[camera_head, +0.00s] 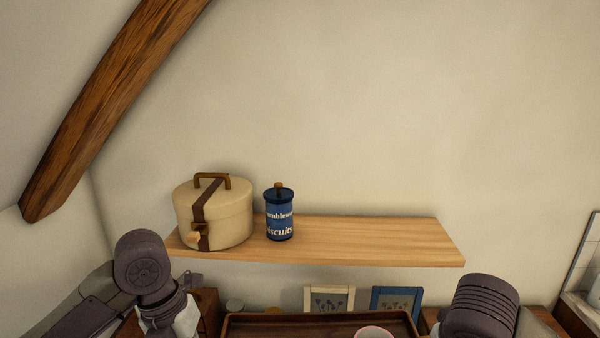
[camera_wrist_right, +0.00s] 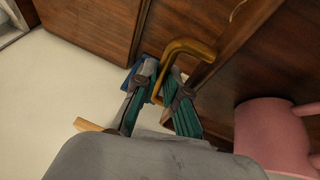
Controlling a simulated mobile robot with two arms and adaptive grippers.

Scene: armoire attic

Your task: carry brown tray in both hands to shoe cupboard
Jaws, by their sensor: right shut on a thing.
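The brown tray (camera_head: 270,320) shows at the bottom middle of the head view, cut off by the lower edge. A pink mug (camera_head: 373,332) stands on it; the mug also shows in the right wrist view (camera_wrist_right: 268,138). In the right wrist view my right gripper (camera_wrist_right: 167,84) is shut on a brass handle (camera_wrist_right: 186,47) at the tray's side. My left arm comes down at the tray's left in the head view, with only part of the left gripper (camera_head: 182,322) showing; its fingers are hidden. I cannot tell which furniture is the shoe cupboard.
A wooden wall shelf (camera_head: 350,240) ahead holds a cream round box (camera_head: 225,220) and a blue biscuit tin (camera_head: 280,218). Below it stand two small frames (camera_head: 328,298) (camera_head: 397,301). A slanted beam (camera_head: 110,100) crosses the upper left. The shelf's right half is clear.

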